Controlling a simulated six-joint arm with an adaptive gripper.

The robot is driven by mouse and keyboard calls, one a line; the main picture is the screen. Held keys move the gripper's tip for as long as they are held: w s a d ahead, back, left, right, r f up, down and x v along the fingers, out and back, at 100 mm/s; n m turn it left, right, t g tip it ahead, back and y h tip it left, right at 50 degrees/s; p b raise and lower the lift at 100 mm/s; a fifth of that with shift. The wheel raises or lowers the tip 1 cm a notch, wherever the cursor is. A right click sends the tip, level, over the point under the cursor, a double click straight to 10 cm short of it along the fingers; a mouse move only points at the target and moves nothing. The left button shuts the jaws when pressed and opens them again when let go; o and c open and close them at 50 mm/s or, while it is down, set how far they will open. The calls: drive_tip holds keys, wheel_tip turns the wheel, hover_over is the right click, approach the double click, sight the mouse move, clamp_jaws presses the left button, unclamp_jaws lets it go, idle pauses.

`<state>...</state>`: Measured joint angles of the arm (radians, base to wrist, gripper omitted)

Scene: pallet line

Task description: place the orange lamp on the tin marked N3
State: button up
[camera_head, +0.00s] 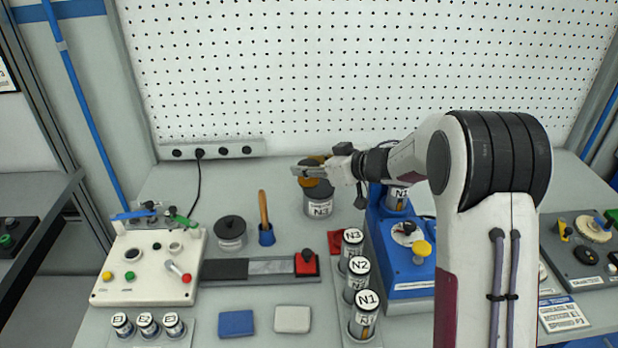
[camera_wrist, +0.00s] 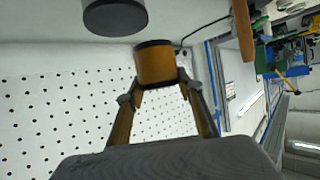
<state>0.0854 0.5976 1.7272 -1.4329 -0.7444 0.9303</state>
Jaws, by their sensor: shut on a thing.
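My gripper (camera_head: 308,170) is shut on the orange lamp (camera_head: 318,158), a short orange cylinder with a dark end. The lamp also shows between the two fingers in the wrist view (camera_wrist: 157,65). In the head view the lamp overlaps the dark top of a grey tin (camera_head: 319,208); I cannot tell whether they touch. That tin's small label starts with N, but its digit is unclear. A tin marked N3 (camera_head: 352,238) stands upright at the back of a row, with tins N2 (camera_head: 357,266) and N1 (camera_head: 366,300) in front.
A blue station (camera_head: 410,275) with another tin (camera_head: 398,199) stands right of the row. A black-lidded jar (camera_head: 230,232) and a brush in a blue holder (camera_head: 266,236) stand left. A grey rail (camera_head: 225,281) with a red block (camera_head: 306,262) lies in front.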

sight(317, 178)
drive_tip(key=shift+f, duration=0.2)
drive_tip(key=shift+f, duration=1.75)
drive_tip(key=shift+f, duration=0.15)
drive_tip(key=o, duration=1.1)
drive_tip(key=shift+s+d+r, duration=0.25)
drive_tip(key=shift+r, duration=0.1)
drive_tip(key=shift+v, duration=3.3)
